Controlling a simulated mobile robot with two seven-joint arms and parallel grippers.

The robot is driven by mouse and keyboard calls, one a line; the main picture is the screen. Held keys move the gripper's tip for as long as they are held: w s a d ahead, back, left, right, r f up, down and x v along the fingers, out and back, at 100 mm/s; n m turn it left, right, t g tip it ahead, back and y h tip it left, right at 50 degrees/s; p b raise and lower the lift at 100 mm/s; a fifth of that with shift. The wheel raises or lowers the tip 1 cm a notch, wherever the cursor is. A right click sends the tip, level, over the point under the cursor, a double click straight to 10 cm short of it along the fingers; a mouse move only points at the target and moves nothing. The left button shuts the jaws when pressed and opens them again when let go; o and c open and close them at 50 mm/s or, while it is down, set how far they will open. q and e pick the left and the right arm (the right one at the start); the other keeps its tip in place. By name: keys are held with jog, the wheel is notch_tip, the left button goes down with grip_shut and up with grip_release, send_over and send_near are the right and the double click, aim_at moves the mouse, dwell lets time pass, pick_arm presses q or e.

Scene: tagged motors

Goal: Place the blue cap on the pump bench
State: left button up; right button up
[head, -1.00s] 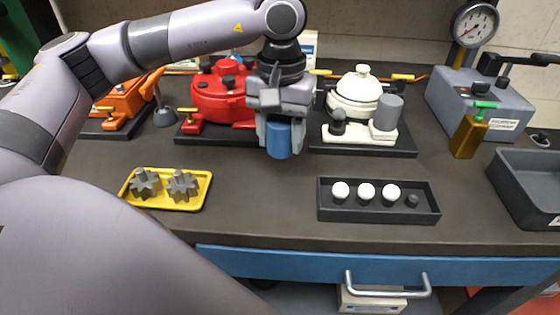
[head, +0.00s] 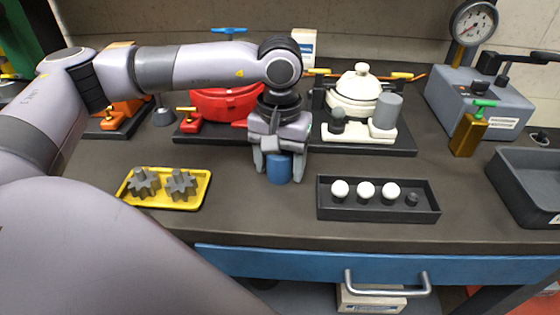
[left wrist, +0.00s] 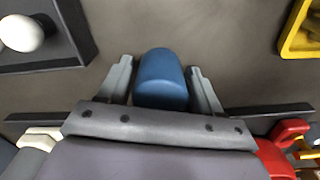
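The blue cap (head: 279,170) stands upright on the dark bench top (head: 250,215), between the yellow tray and the black box. It also shows in the left wrist view (left wrist: 161,80). My left gripper (head: 279,172) is above and around the cap, fingers pointing down. In the left wrist view its fingers (left wrist: 163,85) stand on either side of the cap with narrow gaps, so it is open. The cap's top is partly hidden by the gripper in the head view. My right gripper is in neither view.
A yellow tray (head: 203,199) with two grey gears lies left. A black box (head: 375,213) with white knobs lies right. Behind stand a red pump (head: 215,103), a cream pump (head: 352,105) and a gauge unit (head: 480,100). A grey bin (head: 530,185) is far right.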

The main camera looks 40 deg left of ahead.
pick_arm(q)
jog(key=shift+o, duration=0.2)
jog(key=shift+r, duration=0.1)
jog(key=shift+r+p, duration=0.2)
jog(key=shift+p, duration=0.1)
notch_tip(320, 180, up, 12)
jog(key=shift+f+b, duration=0.1)
jog(key=shift+b, duration=0.2)
jog(key=shift+d, duration=0.1)
dwell(0.3)
